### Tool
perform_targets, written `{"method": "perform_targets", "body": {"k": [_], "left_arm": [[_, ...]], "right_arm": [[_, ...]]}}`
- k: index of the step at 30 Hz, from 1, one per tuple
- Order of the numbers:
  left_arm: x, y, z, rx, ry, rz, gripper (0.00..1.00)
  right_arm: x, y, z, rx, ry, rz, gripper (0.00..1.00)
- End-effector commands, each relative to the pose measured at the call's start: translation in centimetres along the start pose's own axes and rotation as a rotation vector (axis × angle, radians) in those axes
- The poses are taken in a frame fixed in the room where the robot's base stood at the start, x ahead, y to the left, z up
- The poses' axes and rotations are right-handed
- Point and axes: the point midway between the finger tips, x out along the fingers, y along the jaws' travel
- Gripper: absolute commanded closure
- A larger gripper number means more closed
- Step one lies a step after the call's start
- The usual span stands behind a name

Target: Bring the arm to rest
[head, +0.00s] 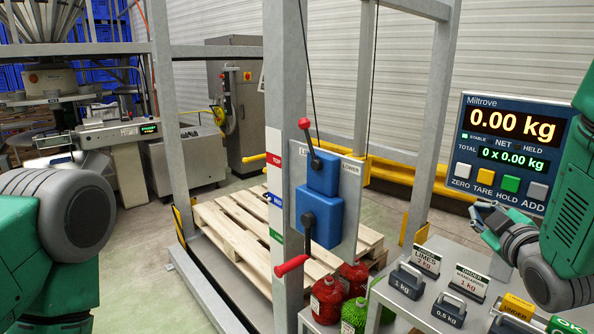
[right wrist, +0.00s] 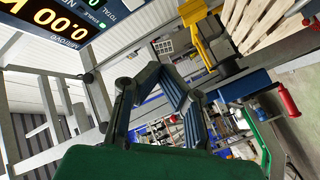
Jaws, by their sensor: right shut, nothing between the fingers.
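My right arm comes in at the right edge of the head view. Its gripper (head: 484,218) hangs in front of the scale display and above the shelf with the weights. The gripper (right wrist: 180,88) also shows in the right wrist view, its dark fingers reaching away from the green wrist. It is shut and holds nothing. My left arm (head: 60,215) shows at the left edge of the head view as a grey joint and green links. Its gripper is not in view.
A scale display (head: 513,138) reads 0.00 kg. Below stand a metal shelf with weights (head: 407,280) and order cards (head: 427,262). A lever panel (head: 350,205) with a red-handled lever (head: 291,265) stands mid-view. A wooden pallet (head: 235,235) lies behind.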

Motion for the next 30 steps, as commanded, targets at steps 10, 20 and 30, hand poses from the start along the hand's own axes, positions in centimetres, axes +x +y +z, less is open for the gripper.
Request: {"method": "perform_targets", "body": {"k": [10, 20, 30], "left_arm": [[1.4, 0.0, 0.0, 0.000, 0.001, 0.000, 0.60], [3.8, 0.0, 0.2, 0.000, 0.000, 0.000, 0.60], [8.4, 0.1, 0.5, 0.000, 0.000, 0.000, 0.60]], "right_arm": [[-1.3, -6.2, 4.9, 0.083, -0.117, -0.108, 1.00], [-5.6, -16.4, 12.8, 0.222, -0.340, -0.277, 1.00], [-19.8, -33.7, 25.3, 0.463, -0.849, -0.547, 1.00]]}}
